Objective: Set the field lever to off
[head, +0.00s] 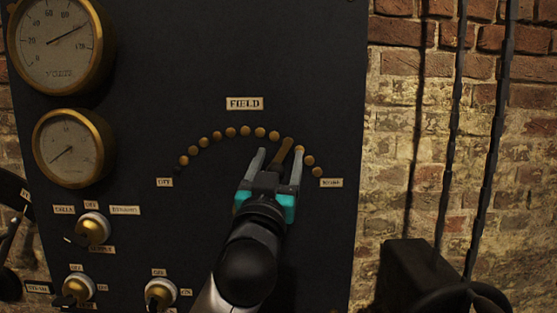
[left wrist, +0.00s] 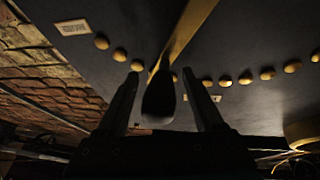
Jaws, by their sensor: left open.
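The field lever (head: 286,147) is a brass bar on the dark panel (head: 200,60), below the FIELD label (head: 244,103). It points up and right, at the upper right part of an arc of brass studs (head: 231,131). The OFF label (head: 165,182) is at the arc's left end; another label (head: 331,183) is at its right end. My left gripper (head: 280,158) is open, its fingers on either side of the lever. In the left wrist view the lever's dark handle (left wrist: 159,98) stands between the open fingers (left wrist: 163,95), with gaps visible on both sides. My right gripper is not in view.
Two brass gauges (head: 72,147) sit at the panel's left. Several small switches (head: 93,228) with labels are at the lower left. A brick wall (head: 400,130) with hanging dark cables (head: 493,150) is at the right, above a dark box (head: 405,275).

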